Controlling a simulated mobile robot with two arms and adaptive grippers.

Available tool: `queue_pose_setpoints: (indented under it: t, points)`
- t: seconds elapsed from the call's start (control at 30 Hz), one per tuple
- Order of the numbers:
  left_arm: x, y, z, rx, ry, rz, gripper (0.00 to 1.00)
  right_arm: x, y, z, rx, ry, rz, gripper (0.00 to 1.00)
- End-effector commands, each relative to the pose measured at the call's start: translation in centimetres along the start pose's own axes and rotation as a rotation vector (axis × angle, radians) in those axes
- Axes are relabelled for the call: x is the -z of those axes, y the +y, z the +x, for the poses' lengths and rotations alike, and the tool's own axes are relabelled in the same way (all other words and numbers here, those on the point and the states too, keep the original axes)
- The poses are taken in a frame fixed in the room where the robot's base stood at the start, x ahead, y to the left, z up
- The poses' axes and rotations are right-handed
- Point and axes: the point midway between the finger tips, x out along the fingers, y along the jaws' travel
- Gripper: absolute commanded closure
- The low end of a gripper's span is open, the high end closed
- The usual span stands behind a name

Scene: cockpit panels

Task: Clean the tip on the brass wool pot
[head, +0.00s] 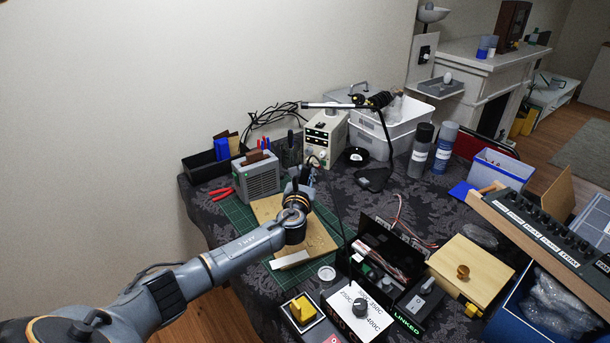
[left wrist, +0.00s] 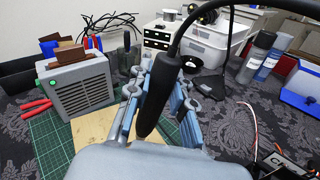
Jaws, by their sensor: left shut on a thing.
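My left gripper (head: 301,184) reaches out over the wooden board and green mat. In the left wrist view its blue-grey fingers (left wrist: 155,105) are shut around the dark handle of the soldering iron (left wrist: 149,104), with a thick black cable (left wrist: 178,42) arching up and right. The iron's tip is hidden behind the gripper. I cannot make out brass wool for certain. A small round light-topped pot (head: 326,273) stands at the mat's front edge, right of and nearer than the gripper; its contents are unclear. My right gripper is not in view.
A grey fan box (head: 257,178) and red pliers (head: 221,192) lie left of the gripper. A cream power supply (head: 325,135) stands behind. A temperature dial box (head: 358,308), an open black case (head: 385,250) and a wooden box (head: 468,270) crowd the front right.

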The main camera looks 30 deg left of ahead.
Motion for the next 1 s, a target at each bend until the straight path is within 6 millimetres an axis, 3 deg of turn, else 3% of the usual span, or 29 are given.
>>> queue_pose_setpoints:
  t: [1.0]
  points:
    - [1.4,-0.3,0.1,0.0,0.0,0.0,1.0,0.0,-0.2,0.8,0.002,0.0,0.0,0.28]
